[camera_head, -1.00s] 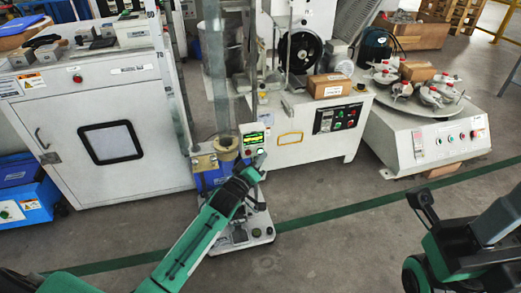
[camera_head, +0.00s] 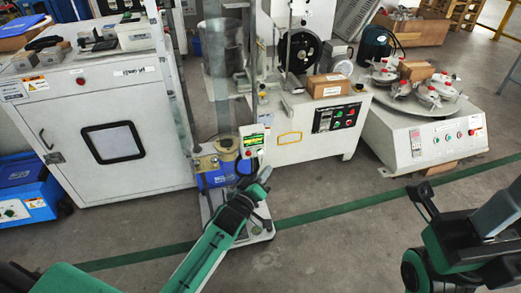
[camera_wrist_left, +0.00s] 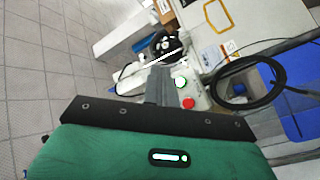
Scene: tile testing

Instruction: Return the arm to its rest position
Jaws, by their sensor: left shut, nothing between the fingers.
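My left arm comes in from the bottom left, and my left gripper (camera_head: 264,174) is just in front of the testing machine's small lit display. It is shut and holds nothing. In the left wrist view its narrow grey fingers (camera_wrist_left: 160,84) point toward a machine base with a green and a red button. I cannot tell whether it touches the machine. My right arm is at the right edge, with a dark forked part (camera_head: 424,200) raised; I cannot tell whether its jaws are open.
The testing machine (camera_head: 225,165) with a clear tube stands in front of me. A white cabinet (camera_head: 112,140) is to its left. A white machine with a carton (camera_head: 328,85) and a round-topped machine (camera_head: 420,145) stand to the right. Grey floor is clear in the lower middle.

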